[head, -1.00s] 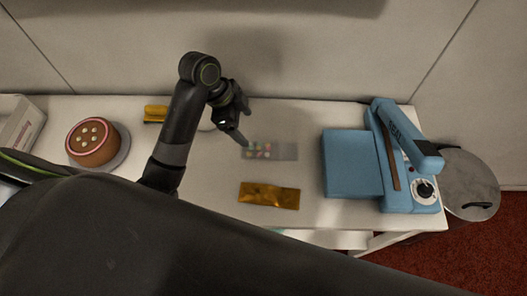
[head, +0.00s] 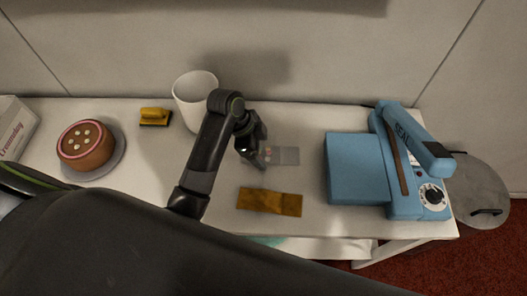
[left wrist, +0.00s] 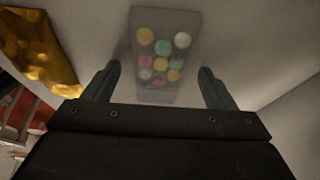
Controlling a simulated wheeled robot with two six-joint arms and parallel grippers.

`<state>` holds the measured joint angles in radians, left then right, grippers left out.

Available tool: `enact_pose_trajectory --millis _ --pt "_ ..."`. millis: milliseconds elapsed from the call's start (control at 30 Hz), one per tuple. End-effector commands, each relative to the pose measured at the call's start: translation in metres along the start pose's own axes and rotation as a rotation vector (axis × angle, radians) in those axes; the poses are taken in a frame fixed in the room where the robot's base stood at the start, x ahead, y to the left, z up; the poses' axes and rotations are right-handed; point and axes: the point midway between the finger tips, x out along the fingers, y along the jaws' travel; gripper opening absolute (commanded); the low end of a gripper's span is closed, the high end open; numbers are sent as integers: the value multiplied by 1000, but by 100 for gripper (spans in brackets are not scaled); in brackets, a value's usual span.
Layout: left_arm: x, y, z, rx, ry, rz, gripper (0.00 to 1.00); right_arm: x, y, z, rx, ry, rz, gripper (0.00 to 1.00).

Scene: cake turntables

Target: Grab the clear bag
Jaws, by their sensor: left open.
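The clear bag (head: 287,155) lies flat on the white table, between the gold packet and the wall. Several coloured round pieces show inside it. My left gripper (head: 258,160) is at the bag's left end and hides part of it. The left gripper's two fingers (left wrist: 158,70) are spread apart, one towards each side of the bag's near end, with nothing held. I cannot tell whether they touch the bag. My right gripper does not show.
A gold packet (head: 269,201) lies in front of the bag. A blue sealing machine (head: 362,168) stands to the right.

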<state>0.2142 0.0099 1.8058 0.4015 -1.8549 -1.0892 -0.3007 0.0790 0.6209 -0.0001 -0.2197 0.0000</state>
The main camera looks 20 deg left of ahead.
Motion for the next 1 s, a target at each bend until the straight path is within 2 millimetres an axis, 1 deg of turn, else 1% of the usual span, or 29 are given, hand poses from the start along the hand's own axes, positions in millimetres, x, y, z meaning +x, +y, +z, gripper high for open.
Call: enact_pose_trajectory --millis 167,200,567,867,900,1000 --pt "1 0 0 0 0 -1 79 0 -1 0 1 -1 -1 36" --pt "1 0 0 0 0 -1 77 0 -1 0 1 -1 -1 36" --pt "0 0 0 1 0 -1 30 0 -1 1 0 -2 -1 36" --pt "-1 -1 0 1 0 -2 30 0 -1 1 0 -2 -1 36" --pt "-3 -1 -1 2 1 -3 26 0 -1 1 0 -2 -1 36" --pt "-13 -2 -6 4 1 -5 26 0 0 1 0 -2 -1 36"
